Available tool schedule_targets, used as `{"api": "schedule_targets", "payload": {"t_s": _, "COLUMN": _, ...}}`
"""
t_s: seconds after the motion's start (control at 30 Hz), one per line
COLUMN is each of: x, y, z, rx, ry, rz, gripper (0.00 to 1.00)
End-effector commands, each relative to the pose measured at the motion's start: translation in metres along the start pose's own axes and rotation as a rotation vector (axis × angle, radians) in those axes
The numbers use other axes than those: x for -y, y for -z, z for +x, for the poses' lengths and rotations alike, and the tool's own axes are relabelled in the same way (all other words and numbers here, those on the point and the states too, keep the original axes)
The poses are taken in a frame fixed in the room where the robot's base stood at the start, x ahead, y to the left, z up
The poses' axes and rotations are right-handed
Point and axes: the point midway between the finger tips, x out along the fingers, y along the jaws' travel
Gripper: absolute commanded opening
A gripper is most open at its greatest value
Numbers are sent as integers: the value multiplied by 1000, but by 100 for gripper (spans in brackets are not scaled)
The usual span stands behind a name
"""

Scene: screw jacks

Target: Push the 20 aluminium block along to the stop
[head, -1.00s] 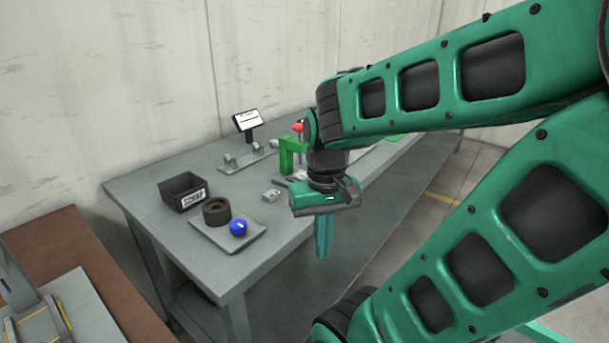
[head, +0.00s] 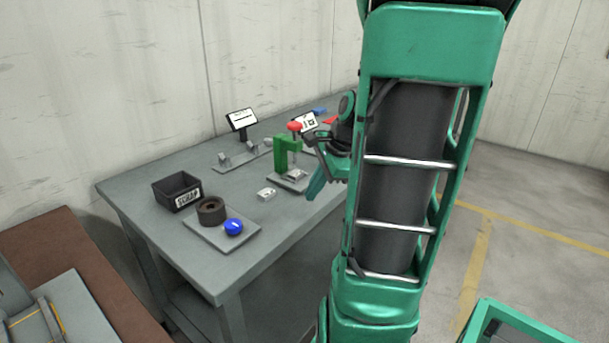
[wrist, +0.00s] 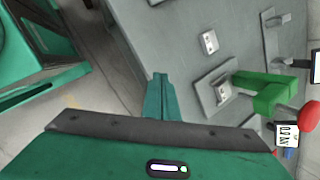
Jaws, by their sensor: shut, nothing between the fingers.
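I cannot tell which part is the stop.
A dark labelled bin (head: 172,193) stands at the left. A grey tray (head: 222,243) holds a brown ring (head: 211,211) and a blue round part (head: 233,227). A metal fixture (head: 224,162) and a small sign (head: 241,119) stand behind. Bench space around the block is clear.

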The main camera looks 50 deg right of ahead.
Motion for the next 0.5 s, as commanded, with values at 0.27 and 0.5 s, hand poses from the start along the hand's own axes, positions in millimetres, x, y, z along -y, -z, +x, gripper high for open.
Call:
{"api": "schedule_targets", "payload": {"t_s": 0.27, "x": 58, "y": 65, "z": -8, "rx": 167, "ry": 171, "rz": 661, "gripper": 0}}
{"api": "schedule_targets", "payload": {"t_s": 0.5, "x": 79, "y": 95, "z": -20, "rx": 288, "ry": 232, "rz": 960, "gripper": 0}}
